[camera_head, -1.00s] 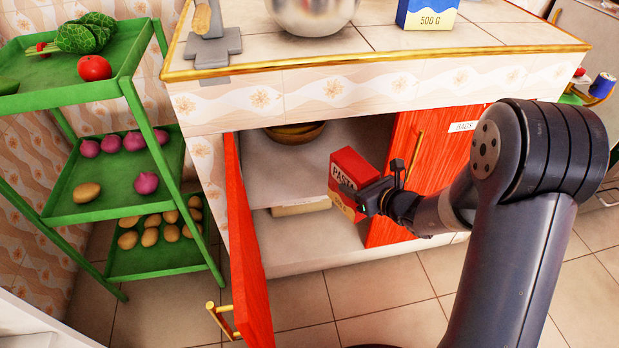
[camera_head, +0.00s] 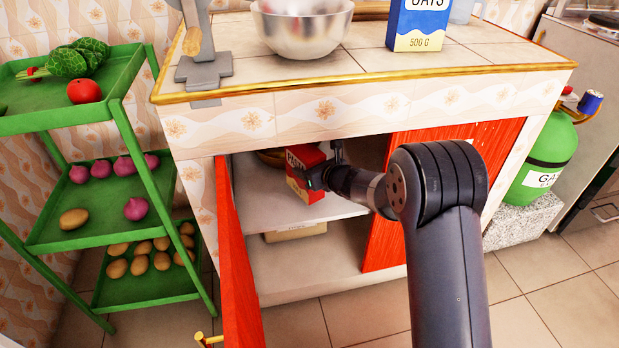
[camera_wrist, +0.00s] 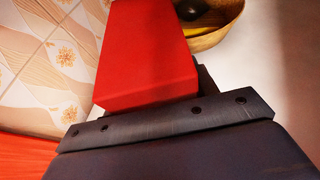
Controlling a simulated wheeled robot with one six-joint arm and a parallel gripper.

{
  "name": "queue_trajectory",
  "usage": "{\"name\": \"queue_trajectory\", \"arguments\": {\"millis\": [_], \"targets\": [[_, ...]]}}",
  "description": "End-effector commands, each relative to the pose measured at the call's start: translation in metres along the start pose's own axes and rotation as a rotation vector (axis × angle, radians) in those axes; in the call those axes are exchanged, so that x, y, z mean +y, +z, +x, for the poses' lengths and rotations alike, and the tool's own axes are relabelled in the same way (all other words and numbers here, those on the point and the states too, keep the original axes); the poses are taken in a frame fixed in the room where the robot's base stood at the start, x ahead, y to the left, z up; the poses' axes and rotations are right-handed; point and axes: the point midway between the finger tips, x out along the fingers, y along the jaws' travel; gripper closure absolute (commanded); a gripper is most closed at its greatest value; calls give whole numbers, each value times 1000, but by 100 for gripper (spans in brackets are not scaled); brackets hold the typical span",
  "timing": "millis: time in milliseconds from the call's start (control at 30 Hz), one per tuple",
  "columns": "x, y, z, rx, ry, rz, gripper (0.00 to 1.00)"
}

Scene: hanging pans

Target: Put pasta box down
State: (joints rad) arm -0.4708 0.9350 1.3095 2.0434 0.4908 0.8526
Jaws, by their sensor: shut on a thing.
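The red pasta box (camera_head: 304,172) is held by my gripper (camera_head: 318,178) inside the open cabinet, at the level of its upper shelf (camera_head: 340,208). In the head view the box looks upright and slightly tilted. In the wrist view the red box (camera_wrist: 148,55) fills the upper middle, and the dark gripper body (camera_wrist: 165,130) lies below it. My gripper is shut on the box. I cannot tell whether the bottom of the box touches the shelf. A wooden bowl (camera_wrist: 215,35) stands on the shelf close to the box, partly hidden by it in the head view.
The left red door (camera_head: 238,260) stands open; the right red door (camera_head: 388,240) is beside my arm. A pale box (camera_head: 296,232) lies on the lower shelf. The counter edge (camera_head: 350,82) is above my gripper. A green rack (camera_head: 100,200) stands at left. The shelf front looks clear.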

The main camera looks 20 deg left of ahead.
Motion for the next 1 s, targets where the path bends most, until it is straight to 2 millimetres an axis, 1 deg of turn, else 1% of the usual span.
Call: {"name": "queue_trajectory", "arguments": {"millis": [67,200,300,567,700,733,900,1000], "targets": [[0,-4,3,-2,0,0,85],[0,-22,10,-1,0,1,85],[0,-32,14,-2,0,0,85],[0,-30,13,-3,0,-1,85],[0,-34,15,-3,0,-1,85],[0,-35,15,0,0,0,44],[0,-35,14,0,0,0,30],[0,-35,14,0,0,0,24]]}}
